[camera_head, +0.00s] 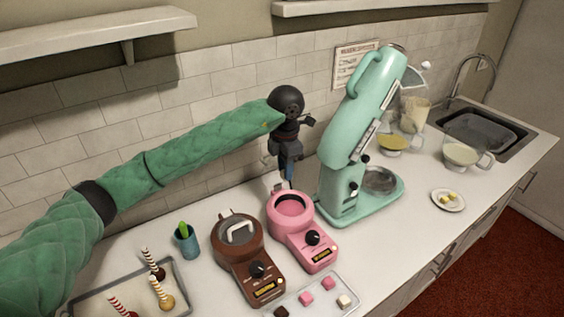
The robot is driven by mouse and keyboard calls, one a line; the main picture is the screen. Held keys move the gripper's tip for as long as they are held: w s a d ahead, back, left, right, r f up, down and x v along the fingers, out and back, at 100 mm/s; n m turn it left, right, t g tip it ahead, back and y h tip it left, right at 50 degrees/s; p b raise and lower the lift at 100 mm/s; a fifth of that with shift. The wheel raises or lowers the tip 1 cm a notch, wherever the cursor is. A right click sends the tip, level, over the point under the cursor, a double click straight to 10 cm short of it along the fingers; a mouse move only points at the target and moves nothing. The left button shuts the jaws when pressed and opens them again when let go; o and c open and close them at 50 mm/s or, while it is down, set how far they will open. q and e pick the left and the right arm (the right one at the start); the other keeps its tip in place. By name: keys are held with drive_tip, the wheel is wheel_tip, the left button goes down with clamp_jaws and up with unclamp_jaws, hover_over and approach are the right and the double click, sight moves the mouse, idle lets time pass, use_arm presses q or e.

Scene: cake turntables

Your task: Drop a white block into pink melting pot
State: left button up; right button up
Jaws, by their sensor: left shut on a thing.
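The pink melting pot (315,251) stands on the white counter, its round bowl open at the top and a black knob on its front. My left gripper (287,183) points down just above the far rim of the pink pot's bowl. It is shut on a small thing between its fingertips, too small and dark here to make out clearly. A white block (345,300) lies on a shallow tray (352,286) at the bottom, beside pink blocks (317,291) and a dark brown block (281,312). My right gripper does not show.
A brown melting pot (245,262) stands close left of the pink one. A tall mint-green mixer (354,145) rises close to its right. A blue cup (187,242) and a tray of striped-stick treats (180,266) are at left. Bowls, a small plate (448,201) and a sink are at right.

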use_arm(q)
wheel_tip(320, 180, down, 4)
drive_tip(key=shift+f, duration=0.25)
drive_tip(key=shift+a, duration=0.1)
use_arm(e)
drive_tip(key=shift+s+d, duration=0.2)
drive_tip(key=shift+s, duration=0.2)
use_arm(q)
drive_tip(key=o, duration=1)
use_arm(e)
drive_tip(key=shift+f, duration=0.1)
